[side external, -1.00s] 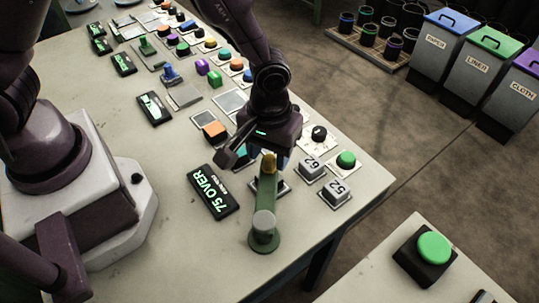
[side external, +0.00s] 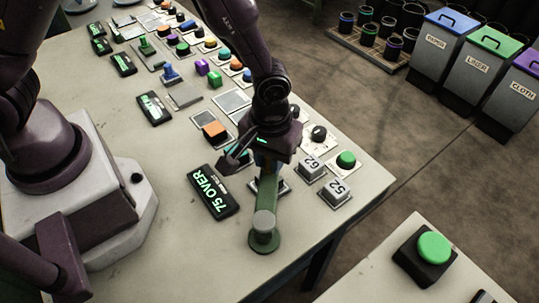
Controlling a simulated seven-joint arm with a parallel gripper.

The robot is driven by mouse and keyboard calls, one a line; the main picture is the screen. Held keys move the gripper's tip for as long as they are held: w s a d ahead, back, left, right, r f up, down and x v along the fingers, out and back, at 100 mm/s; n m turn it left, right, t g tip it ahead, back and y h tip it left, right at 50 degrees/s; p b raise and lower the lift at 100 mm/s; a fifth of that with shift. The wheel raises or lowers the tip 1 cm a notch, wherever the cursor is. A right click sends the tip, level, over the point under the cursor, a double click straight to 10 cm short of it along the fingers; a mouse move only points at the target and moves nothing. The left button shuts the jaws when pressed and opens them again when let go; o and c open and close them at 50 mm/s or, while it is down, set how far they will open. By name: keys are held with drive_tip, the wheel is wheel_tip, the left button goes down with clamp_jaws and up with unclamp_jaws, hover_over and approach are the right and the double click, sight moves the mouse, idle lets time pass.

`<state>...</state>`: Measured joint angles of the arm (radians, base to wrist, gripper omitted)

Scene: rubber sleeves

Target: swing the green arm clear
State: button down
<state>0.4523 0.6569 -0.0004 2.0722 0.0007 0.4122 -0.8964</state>
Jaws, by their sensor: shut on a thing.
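The green arm (side external: 263,207) lies on the table near its front edge. The yellow knob at that end is hidden behind my gripper, and so are most of my fingers.
Several buttons and switches fill the table behind. Table is bare around the arm's base.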

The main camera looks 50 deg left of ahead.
drive_tip(key=shift+w+d+m, duration=0.9)
drive_tip(key=shift+d+m, duration=0.15)
drive_tip(key=shift+m, duration=0.35)
drive_tip(key=w+d+m, duration=0.1)
drive_tip(key=d+m, duration=0.9)
drive_tip(key=m, duration=0.1)
drive_tip(key=shift+d, duration=0.25)
drive_tip(key=c, duration=1)
unclamp_jaws()
drive_tip(key=shift+r, duration=0.1)
wheel_tip(320, 180, up, 13)
